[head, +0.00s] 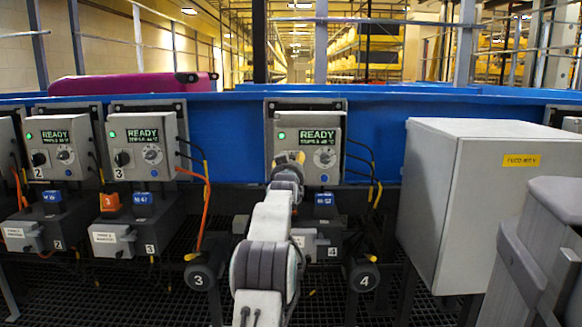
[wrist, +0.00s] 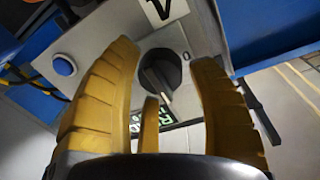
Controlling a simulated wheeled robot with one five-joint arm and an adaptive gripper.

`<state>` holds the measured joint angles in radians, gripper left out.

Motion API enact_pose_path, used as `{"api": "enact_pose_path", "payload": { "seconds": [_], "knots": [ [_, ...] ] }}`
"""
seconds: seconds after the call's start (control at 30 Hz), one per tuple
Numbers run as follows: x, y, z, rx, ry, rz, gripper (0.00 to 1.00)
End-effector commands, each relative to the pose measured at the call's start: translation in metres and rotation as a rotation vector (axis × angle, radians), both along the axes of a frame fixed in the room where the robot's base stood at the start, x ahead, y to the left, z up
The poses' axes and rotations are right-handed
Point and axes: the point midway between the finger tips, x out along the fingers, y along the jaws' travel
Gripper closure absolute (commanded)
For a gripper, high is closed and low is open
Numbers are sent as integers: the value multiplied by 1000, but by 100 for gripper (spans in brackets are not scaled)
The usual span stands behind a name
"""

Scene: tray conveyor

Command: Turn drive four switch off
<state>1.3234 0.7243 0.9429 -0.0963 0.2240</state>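The drive four box (head: 334,120) is grey, with a lit green lamp and a green READY display. My gripper (head: 289,158) is in front of its lower left part and hides the switch there in the head view. The wrist view shows the switch as a black round knob (wrist: 160,70) with a raised grip, a "0" mark beside it and a partly visible "4" label above. My gripper (wrist: 164,56) is open, its yellow fingers on either side of the knob with gaps visible. Whether a fingertip touches it, and the knob's exact setting, I cannot tell.
The drive three box (head: 178,128) and drive two box (head: 80,133) stand to the left, both showing READY. A large grey cabinet (head: 430,200) is at the right. Orange and black cables hang beside the boxes. A blue conveyor rail (head: 380,120) runs behind.

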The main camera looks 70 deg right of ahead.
Motion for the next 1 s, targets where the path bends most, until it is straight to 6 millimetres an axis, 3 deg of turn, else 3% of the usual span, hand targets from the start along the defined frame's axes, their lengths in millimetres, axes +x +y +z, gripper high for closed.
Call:
{"api": "enact_pose_path", "payload": {
  "seconds": [0.5,0.77,1.0],
  "knots": [
    [0,0,0,0,0,1,92],
    [1,0,0,-16,46,1,93],
    [1,0,1,-63,188,0,93]
  ]
}}
